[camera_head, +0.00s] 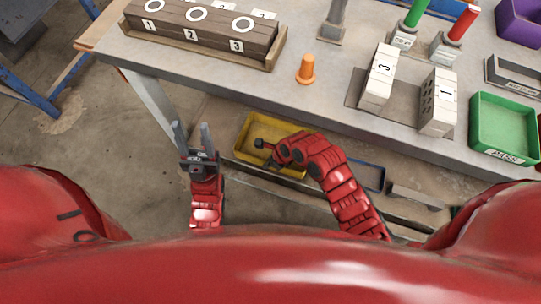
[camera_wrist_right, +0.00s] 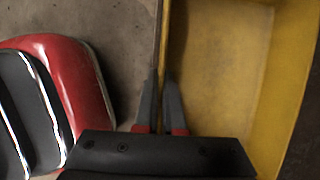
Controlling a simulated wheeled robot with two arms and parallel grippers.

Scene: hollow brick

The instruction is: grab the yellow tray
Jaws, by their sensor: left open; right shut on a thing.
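The yellow tray (camera_head: 262,128) is below the front edge of the workbench, in the middle of the head view. It is empty where I can see into it, and my right arm covers part of it. In the right wrist view the tray (camera_wrist_right: 225,75) fills the right side. My right gripper (camera_wrist_right: 160,92) is shut on the tray's left wall, with one finger on each side of it. In the head view the right gripper is mostly hidden by its own arm. My left gripper (camera_head: 192,130) is open and empty, left of the tray and apart from it.
The grey workbench (camera_head: 330,88) overhangs behind the tray. On it stand a wooden box of numbered blocks (camera_head: 205,30), an orange peg (camera_head: 306,68), white numbered bricks (camera_head: 379,75) and a green bin (camera_head: 503,125). A blue-edged tray (camera_head: 371,173) lies right of my right arm.

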